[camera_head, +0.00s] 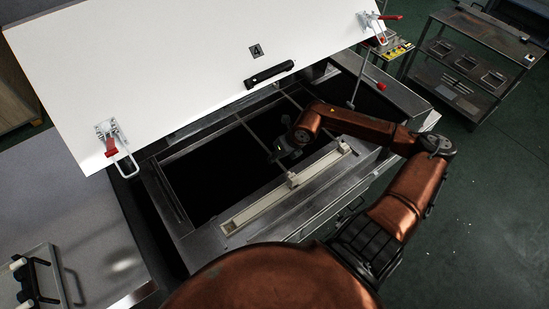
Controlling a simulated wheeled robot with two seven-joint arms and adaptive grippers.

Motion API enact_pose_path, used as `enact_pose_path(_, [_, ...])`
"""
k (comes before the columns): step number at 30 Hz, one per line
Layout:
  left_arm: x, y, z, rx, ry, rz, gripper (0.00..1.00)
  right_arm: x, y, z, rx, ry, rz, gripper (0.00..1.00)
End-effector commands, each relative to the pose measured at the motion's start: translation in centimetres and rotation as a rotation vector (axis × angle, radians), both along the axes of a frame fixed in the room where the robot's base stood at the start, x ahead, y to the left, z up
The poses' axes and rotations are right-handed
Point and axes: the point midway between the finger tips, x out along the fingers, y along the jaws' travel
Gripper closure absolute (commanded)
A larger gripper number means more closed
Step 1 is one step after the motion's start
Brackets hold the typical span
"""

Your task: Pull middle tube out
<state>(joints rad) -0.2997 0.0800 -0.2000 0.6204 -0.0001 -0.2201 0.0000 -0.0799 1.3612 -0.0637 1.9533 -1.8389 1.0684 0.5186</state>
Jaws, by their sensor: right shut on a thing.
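The open dryer chamber (205,165) is dark inside, with thin metal bars across its opening. My right arm reaches over the chamber from the right. My right gripper (281,152) is small and dark in the picture, low at the opening near its front side. It is shut on what looks like the middle tube (254,133), a thin bar running from the back edge toward the gripper. The grip itself is mostly hidden by the gripper and wrist. My left gripper is not in view.
A raised white lid (180,75) marked 4, with a black handle (270,74) and red-handled latches, hangs over the back. A pale slotted strip (260,205) lies along the front rim. A grey table (80,220) stands left, a metal cart (470,65) at back right.

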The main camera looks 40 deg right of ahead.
Motion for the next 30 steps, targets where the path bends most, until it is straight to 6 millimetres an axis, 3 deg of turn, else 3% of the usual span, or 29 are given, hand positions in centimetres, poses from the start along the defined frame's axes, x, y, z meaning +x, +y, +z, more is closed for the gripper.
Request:
enact_pose_path(7, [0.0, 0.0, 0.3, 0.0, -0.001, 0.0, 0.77, 0.0, 0.0, 0.6, -0.001, -0.002, 0.001, 1.0])
enact_pose_path(21, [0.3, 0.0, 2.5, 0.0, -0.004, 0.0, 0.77, 0.0, 0.0, 4.1, -0.001, -0.001, 0.001, 1.0])
enact_pose_path(30, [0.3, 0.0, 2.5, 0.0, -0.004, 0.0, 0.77, 0.0, 0.0, 4.3, 0.0, -0.001, 0.0, 1.0])
